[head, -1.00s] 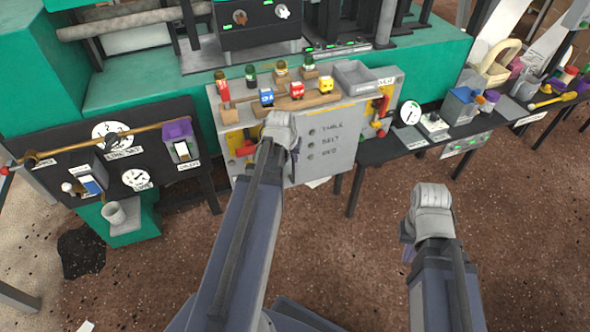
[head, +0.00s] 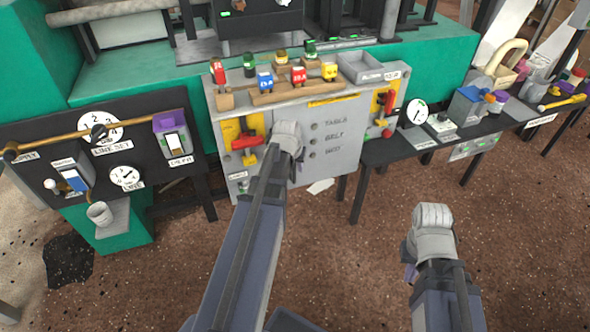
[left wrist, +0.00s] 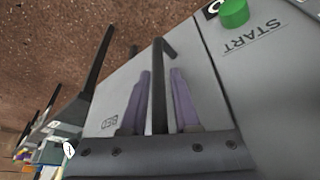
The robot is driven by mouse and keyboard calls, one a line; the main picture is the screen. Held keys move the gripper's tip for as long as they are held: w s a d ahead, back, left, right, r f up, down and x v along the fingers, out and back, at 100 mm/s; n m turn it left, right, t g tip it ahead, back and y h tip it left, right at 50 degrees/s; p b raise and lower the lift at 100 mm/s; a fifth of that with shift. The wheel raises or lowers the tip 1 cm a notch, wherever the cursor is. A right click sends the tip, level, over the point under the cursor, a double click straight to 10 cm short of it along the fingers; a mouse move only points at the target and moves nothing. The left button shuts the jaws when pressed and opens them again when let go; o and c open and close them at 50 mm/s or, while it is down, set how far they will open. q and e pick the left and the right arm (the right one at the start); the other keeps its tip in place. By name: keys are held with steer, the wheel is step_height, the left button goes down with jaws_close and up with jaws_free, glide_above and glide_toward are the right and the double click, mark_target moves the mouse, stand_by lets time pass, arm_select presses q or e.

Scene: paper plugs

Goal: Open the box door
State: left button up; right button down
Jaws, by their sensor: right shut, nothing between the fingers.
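The grey box (head: 350,112) stands at the centre of the head view. Its front door panel (head: 340,155) carries the lettering TABLE, BELT and a third word, and appears closed. In the left wrist view the panel (left wrist: 120,98) shows a BED label and a dark bar handle (left wrist: 168,48). My left gripper (left wrist: 160,72) has its two purple fingers apart, one on each side of that bar. Narrow gaps seem to show beside it; contact is unclear. In the head view my left wrist hides these fingers and the handle. My right gripper (head: 410,272) is shut and empty, low over the floor, away from the box.
Red levers (head: 245,142) flank the door. A green START button (left wrist: 233,13) is beside the panel. Coloured blocks (head: 298,75) and a grey tray (head: 360,66) sit on top of the box.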

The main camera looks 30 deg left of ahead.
arm_select(q)
jaws_close()
stand_by(1.4)
